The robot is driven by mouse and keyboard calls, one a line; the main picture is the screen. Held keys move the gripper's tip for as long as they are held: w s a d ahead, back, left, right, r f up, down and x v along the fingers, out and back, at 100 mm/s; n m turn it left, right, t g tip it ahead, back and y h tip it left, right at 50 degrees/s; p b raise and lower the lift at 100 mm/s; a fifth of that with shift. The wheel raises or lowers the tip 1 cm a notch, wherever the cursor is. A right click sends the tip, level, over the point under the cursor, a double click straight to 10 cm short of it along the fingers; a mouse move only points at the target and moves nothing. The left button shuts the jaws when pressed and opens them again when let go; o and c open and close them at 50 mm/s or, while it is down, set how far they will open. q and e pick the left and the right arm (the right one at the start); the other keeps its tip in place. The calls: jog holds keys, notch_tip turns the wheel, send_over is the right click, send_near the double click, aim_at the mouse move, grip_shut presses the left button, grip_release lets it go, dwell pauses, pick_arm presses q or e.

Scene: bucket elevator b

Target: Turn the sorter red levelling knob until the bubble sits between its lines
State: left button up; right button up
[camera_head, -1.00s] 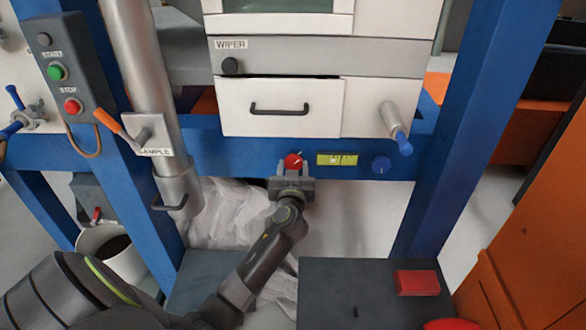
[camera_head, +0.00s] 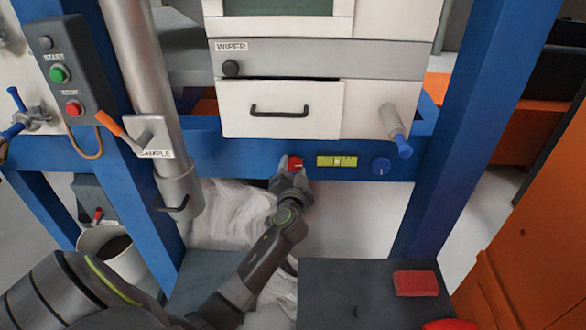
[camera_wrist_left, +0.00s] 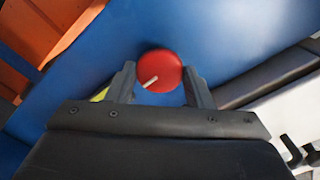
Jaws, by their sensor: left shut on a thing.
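The red levelling knob (camera_head: 295,163) is on the blue cross beam under the white drawer. My left gripper (camera_head: 292,168) is shut on it, one finger on each side. In the left wrist view the knob (camera_wrist_left: 160,70) shows as a red disc with a white mark pointing to the lower left, between the fingers (camera_wrist_left: 160,86). The yellow-green bubble level (camera_head: 337,161) is on the beam just right of the knob. Its bubble and lines are too small to tell apart. My right gripper is not in view.
A blue knob (camera_head: 381,166) is right of the level. A drawer (camera_head: 285,122) with a black handle and a blue-tipped lever (camera_head: 398,135) are above the beam. A sample pipe (camera_head: 150,90) with an orange handle stands left. A dark table (camera_head: 345,285) is below right.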

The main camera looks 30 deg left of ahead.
pick_arm(q)
jog(key=shift+m, duration=0.6)
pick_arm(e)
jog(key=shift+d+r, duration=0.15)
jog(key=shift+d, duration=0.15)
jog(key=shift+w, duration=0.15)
